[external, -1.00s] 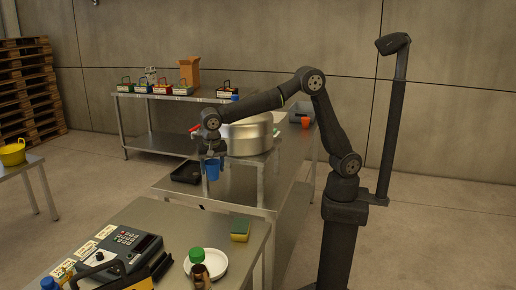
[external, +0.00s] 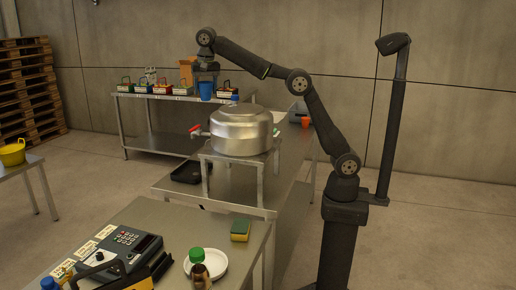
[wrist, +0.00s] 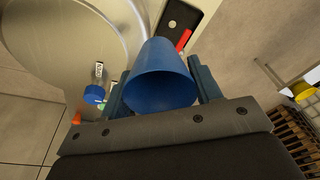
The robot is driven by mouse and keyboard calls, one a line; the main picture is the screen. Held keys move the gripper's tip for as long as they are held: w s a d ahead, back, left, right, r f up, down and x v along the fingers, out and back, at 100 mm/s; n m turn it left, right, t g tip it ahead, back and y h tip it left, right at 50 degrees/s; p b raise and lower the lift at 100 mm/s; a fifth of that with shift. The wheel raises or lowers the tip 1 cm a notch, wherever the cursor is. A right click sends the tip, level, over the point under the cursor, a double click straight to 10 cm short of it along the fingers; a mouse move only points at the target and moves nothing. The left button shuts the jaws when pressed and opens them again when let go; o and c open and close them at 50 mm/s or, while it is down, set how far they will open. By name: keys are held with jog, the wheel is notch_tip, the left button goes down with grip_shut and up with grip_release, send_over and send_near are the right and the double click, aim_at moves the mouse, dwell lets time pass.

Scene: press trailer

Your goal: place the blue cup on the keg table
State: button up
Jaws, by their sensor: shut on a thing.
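My gripper (external: 206,76) is shut on the blue cup (external: 206,91) and holds it upright in the air, above and left of the silver keg (external: 241,132). In the wrist view the cup (wrist: 160,75) sits between the two fingers (wrist: 160,92), its mouth towards the camera. The keg has a red-handled tap and stands on a small metal stand (external: 224,158) on a long steel table (external: 236,187). I cannot tell which of these two is called the keg table. The cup is apart from the keg.
A black tray (external: 186,173) lies on the steel table left of the stand. An orange cup (external: 305,122) stands at its right. A back table holds several coloured crates (external: 162,88). The front table carries a card terminal (external: 130,243), sponge (external: 240,230) and plate (external: 213,266).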

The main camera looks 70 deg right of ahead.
jog(key=w+d+f+m, duration=0.1)
jog(key=d+f, duration=0.3)
jog(key=d, duration=0.9)
jog(key=w+d+f+m+g, duration=0.15)
jog(key=d+f, duration=0.25)
jog(key=d, duration=0.8)
jog(key=w+d+f+m+t, duration=0.1)
jog(key=w+d+f, duration=0.15)
jog(key=d, duration=1.05)
jog(key=s+d+f+m, duration=0.1)
jog(key=s+d+f, duration=0.3)
jog(key=s+d, duration=0.5)
jog(key=s+d+f+m, duration=0.1)
jog(key=s+d+f, duration=0.4)
jog(key=d, duration=0.8)
jog(key=s+d+f+m, duration=0.1)
jog(key=s+d+f, duration=0.3)
jog(key=s+d, duration=0.5)
jog(key=s+d+f+m+g, duration=0.1)
jog(key=s+d+f, duration=0.2)
jog(key=s+d, duration=0.6)
jog(key=s+d+f, duration=0.4)
jog(key=s+d, duration=0.2)
jog(key=s, duration=0.5)
send_over(302, 134)
jog(key=f, duration=0.6)
jog(key=shift+a+f, duration=0.2)
jog(key=shift+a, duration=0.05)
jog(key=shift+w+f, duration=0.1)
jog(key=shift+f, duration=1.95)
